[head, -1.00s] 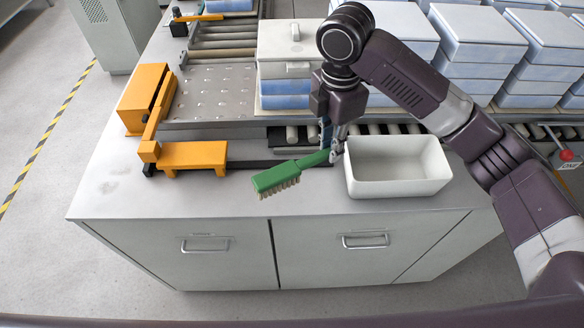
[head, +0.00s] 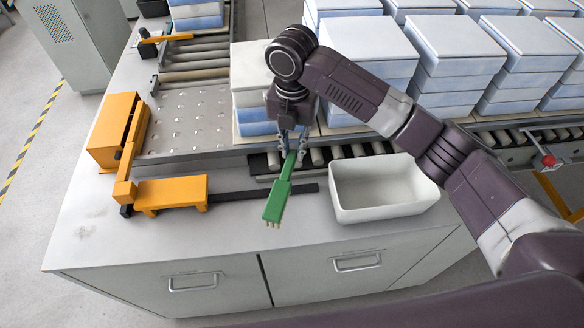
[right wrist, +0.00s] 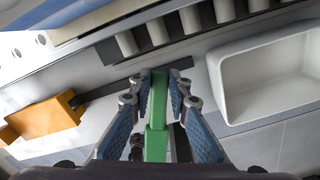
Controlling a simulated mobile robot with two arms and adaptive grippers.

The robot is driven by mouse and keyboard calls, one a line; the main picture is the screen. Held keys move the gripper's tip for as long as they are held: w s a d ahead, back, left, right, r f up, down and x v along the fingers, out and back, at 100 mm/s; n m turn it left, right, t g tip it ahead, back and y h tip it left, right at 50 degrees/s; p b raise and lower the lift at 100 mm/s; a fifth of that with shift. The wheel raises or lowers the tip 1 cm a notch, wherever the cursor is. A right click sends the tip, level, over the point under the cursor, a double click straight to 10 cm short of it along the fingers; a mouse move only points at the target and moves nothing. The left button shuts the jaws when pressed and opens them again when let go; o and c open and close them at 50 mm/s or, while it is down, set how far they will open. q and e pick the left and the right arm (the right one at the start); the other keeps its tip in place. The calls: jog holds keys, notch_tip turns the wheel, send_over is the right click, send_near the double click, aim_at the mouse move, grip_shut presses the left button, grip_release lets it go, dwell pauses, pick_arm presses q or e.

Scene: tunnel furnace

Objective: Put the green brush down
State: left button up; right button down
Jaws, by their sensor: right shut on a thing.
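The green brush (head: 279,200) has a long green handle and a wider head with pale bristles at its lower end. My right gripper (head: 291,150) is shut on the handle near its upper end. The brush points toward the front of the grey worktop (head: 110,225), with its head above the bare surface left of the white bin. I cannot tell whether the head touches the worktop. In the right wrist view the green handle (right wrist: 157,115) lies between the two blue-padded fingers. My left gripper is not in view.
An empty white bin (head: 385,212) stands right of the brush. An orange pusher (head: 172,194) with a dark rail (head: 265,193) sits to the left. A roller conveyor (head: 355,150) and stacks of white and blue boxes (head: 450,62) stand behind. The front worktop strip is clear.

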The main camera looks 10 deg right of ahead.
notch_tip(320, 180, down, 3)
jog(key=shift+f, duration=0.1)
jog(key=shift+f+p, duration=0.35)
jog(key=shift+f, duration=0.3)
jog(key=shift+f+p, duration=0.4)
jog(key=shift+f, duration=1.6)
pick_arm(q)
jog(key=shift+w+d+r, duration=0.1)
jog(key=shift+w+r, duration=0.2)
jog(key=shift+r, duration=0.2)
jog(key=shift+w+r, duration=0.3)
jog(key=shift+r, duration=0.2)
pick_arm(e)
jog(key=c, duration=1.8)
grip_release()
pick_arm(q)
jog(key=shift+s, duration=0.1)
